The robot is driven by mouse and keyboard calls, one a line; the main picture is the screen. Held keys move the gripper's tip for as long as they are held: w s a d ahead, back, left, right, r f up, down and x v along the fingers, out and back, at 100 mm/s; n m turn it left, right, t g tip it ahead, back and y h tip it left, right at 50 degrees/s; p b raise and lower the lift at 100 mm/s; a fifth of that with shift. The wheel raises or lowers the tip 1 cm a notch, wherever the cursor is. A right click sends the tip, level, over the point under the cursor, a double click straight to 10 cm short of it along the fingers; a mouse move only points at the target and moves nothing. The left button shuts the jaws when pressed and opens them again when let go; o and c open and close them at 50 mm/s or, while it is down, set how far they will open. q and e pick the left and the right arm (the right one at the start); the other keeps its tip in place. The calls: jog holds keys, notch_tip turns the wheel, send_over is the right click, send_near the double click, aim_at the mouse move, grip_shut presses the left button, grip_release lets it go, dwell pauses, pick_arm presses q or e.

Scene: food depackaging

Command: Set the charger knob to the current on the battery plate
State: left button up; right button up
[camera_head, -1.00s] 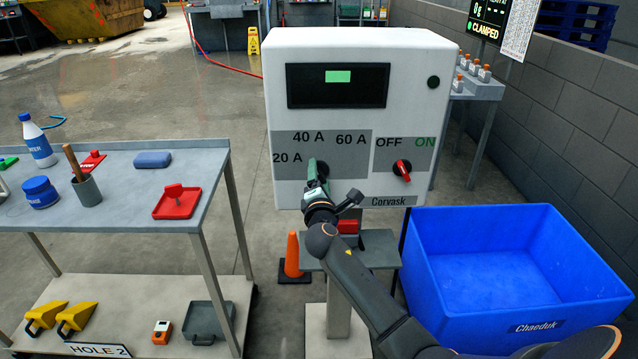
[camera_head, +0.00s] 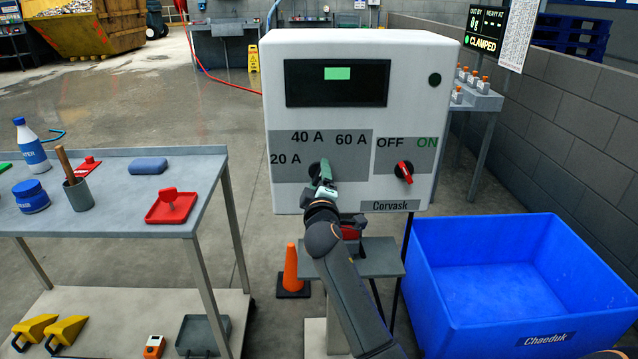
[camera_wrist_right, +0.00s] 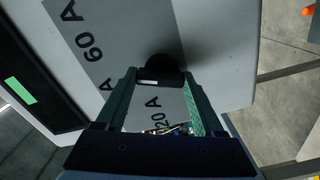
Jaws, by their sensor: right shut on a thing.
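The charger (camera_head: 410,150) is a white box with a dark display, labels 20 A, 40 A and 60 A, and a black current knob (camera_wrist_right: 165,66) below them. My right gripper (camera_head: 324,176) is at that knob. In the right wrist view its green-lined fingers (camera_wrist_right: 160,95) stand on both sides of the knob's grip, shut on it. The fingers mostly hide the knob in the head view, and I cannot tell which mark it points to. A red OFF/ON switch (camera_head: 404,171) is to the right. I cannot make out a battery plate. My left gripper is not in view.
A grey table (camera_head: 120,222) with a bottle, a jar and red pieces stands at left. A blue bin (camera_head: 480,335) stands at lower right, and an orange cone (camera_head: 291,270) below the charger. A red object (camera_head: 351,232) sits on the small shelf under the charger.

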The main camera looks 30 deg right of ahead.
jog(key=shift+f+m, duration=0.1)
jog(key=shift+m, duration=0.3)
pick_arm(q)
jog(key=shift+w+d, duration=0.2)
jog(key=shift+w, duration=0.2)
pick_arm(e)
jog(key=shift+m, duration=0.3)
jog(key=o, duration=1.4)
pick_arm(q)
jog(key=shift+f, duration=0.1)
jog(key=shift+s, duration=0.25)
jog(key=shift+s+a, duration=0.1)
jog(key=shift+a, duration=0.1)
pick_arm(e)
jog(key=shift+s, duration=0.1)
